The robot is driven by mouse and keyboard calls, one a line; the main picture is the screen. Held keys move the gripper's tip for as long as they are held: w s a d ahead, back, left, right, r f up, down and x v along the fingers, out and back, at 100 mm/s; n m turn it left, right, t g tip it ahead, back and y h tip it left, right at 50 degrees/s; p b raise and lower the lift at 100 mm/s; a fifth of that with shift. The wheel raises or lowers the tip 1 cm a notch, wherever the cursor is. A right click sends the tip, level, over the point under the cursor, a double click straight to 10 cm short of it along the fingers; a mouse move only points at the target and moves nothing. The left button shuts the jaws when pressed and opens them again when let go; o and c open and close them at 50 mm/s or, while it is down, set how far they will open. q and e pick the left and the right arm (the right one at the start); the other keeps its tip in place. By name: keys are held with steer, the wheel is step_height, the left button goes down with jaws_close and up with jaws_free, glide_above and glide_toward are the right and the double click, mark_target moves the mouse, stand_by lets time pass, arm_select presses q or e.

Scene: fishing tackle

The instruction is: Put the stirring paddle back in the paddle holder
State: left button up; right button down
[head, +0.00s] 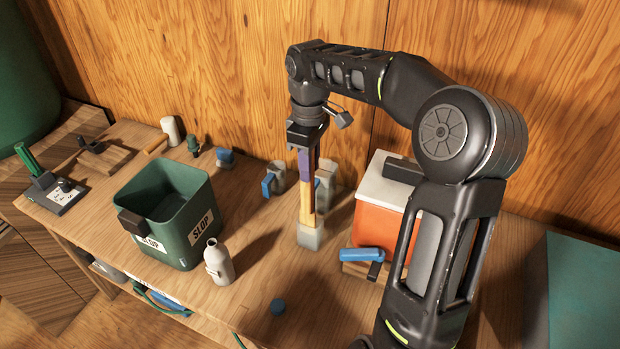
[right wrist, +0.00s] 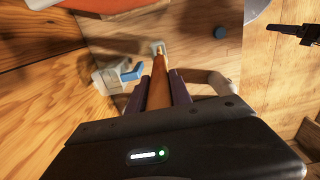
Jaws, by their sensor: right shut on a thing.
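My right gripper (head: 304,150) points down over the middle of the table, shut on the upper part of the stirring paddle (head: 306,206). The paddle is an upright, yellow-orange wooden stick. It also shows between the purple fingers in the right wrist view (right wrist: 158,92). Its lower end meets a small pale grey block (head: 310,237). I cannot tell whether this block is the paddle's foot or the paddle holder, and no other holder is clear. A black jaw-like part (right wrist: 300,32) at the right wrist view's upper right may be my left gripper; its opening is unclear.
A green slop bucket (head: 196,222) and pale bottle (head: 218,264) stand left of the paddle. An orange box with a white lid (head: 382,212) stands right, with a blue-handled item (head: 360,255) before it. Grey blue-handled things (head: 276,178) stand behind.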

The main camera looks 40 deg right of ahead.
step_height(320, 180, down, 4)
steer(key=shift+w+d+f+p, duration=0.1)
steer(key=shift+d+f+p, duration=0.1)
steer(key=shift+p, duration=0.6)
steer(key=c, duration=1.2)
jaws_free()
steer(key=shift+o, duration=0.2)
steer(key=shift+f, duration=0.1)
step_height(320, 180, up, 8)
steer(key=b, duration=0.2)
steer(key=shift+f, duration=0.15)
